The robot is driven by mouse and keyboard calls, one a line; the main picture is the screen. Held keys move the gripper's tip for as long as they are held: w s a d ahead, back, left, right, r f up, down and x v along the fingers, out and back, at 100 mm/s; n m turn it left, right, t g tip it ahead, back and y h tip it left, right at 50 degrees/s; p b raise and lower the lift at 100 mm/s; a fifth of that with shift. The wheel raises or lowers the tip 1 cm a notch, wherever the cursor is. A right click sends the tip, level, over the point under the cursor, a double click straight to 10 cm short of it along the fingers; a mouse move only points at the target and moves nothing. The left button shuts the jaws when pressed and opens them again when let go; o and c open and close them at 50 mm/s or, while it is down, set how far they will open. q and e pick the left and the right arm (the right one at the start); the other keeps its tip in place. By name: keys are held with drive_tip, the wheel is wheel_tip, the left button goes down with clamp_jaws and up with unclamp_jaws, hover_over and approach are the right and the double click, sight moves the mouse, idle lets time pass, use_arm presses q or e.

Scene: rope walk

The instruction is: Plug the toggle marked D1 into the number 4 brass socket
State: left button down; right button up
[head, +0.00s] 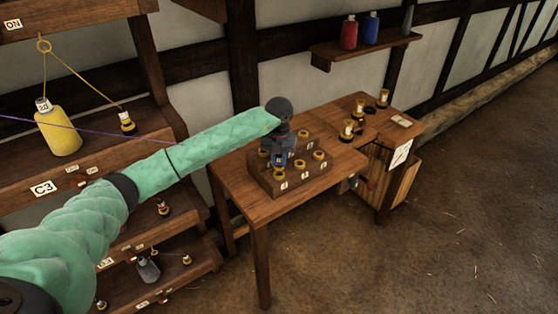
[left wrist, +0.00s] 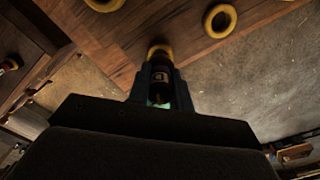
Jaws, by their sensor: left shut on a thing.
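My left gripper (head: 281,160) is over the stepped wooden socket block (head: 262,177) on the table. It is shut on a dark toggle (left wrist: 160,88) with a pale mark, only partly readable, in the left wrist view. A brass socket ring (left wrist: 160,51) shows just beyond the toggle's tip; I cannot tell whether they touch. Other brass rings (left wrist: 220,20) lie apart from it. In the head view, several brass sockets (head: 319,155) show around the gripper; the number labels are too small to read. My right gripper is not in view.
Several other toggles (head: 347,128) stand on the back of the table (head: 232,185). A shelf rack at left holds a yellow bottle (head: 58,130) on a cord, and a purple line crosses there. A wall shelf (head: 365,50) holds red and blue bottles. The floor at right is clear.

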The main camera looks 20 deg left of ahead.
use_arm(q)
drive_tip(key=shift+b, duration=0.3)
idle(0.7)
drive_tip(key=shift+f+b, duration=0.9)
drive_tip(key=shift+f, duration=0.35)
idle(0.8)
drive_tip(key=shift+r, duration=0.85)
idle(1.1)
